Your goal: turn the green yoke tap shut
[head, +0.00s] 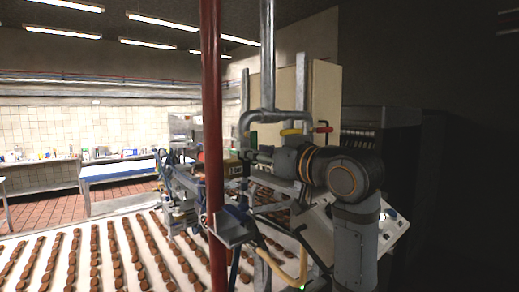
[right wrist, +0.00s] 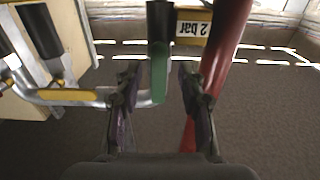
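The green tap handle (head: 253,140) shows as a small upright piece on the pipework in the head view. In the right wrist view the green handle (right wrist: 160,75) stands between the two fingers of my right gripper (right wrist: 158,88). The fingers are apart, with a visible gap on each side of the handle, so the gripper is open around it and not closed on it. In the head view my right gripper (head: 258,158) is just below the green handle, its fingers partly hidden. My left gripper is in neither view.
A yellow handle (head: 291,131) and a red handle (head: 322,129) sit right of the green one. A red post (head: 212,120) stands close left of my gripper. A conveyor with biscuits (head: 95,260) lies below left.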

